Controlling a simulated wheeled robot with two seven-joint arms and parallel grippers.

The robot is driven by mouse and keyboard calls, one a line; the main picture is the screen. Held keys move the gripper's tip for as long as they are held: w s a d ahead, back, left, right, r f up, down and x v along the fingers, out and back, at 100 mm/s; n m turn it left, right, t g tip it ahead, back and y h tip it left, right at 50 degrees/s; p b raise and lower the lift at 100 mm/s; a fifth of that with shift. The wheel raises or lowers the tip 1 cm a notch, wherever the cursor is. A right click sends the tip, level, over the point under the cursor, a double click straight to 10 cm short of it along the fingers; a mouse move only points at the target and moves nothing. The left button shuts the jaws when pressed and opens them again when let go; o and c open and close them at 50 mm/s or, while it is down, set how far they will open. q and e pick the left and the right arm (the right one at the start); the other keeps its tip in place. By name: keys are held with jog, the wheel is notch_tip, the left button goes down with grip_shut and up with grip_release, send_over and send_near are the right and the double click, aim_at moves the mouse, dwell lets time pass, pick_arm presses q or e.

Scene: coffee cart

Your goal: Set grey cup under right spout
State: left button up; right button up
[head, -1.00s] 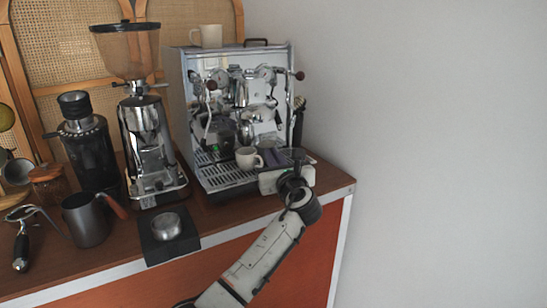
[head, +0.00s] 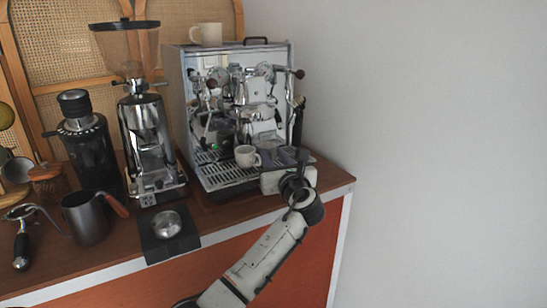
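A small pale grey cup (head: 246,156) stands upright on the drip tray (head: 226,178) of the espresso machine (head: 238,95), its handle facing right. It sits below the machine's front fittings; which spout is above it is not clear.
A light cup (head: 208,35) stands on top of the machine. A chrome grinder (head: 148,140), a dark grinder (head: 90,155), a grey pitcher (head: 86,217) and a dark mat (head: 152,245) with a metal piece are to the left. A plain wall is at right.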

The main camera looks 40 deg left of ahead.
pick_arm(q)
jog(key=v, duration=1)
jog(key=shift+s+d+f, duration=0.1)
jog(key=shift+d, duration=0.05)
jog(key=s+d+f+n+h, duration=0.3)
jog(key=s+d+f+h, duration=0.1)
jog(key=f, duration=0.6)
jog(key=s+d+f+n+h, duration=0.3)
jog(key=d+f, duration=0.1)
jog(key=f, duration=0.7)
jog(key=s+d+f+n+h, duration=0.3)
jog(key=s+d+f+h, duration=0.1)
jog(key=f, duration=0.6)
jog(key=s+d+f+n+g+h, duration=0.1)
jog(key=s+d+f+n+h, duration=0.2)
jog(key=s+n, duration=0.4)
jog(key=s+d+f+n+h, duration=0.2)
jog(key=s+d+f+n, duration=0.3)
jog(key=s, duration=0.7)
jog(key=shift+s+d+f+n+g+h, duration=0.15)
jog(key=shift+s+d+n+g+h, duration=0.2)
jog(key=shift+n, duration=0.85)
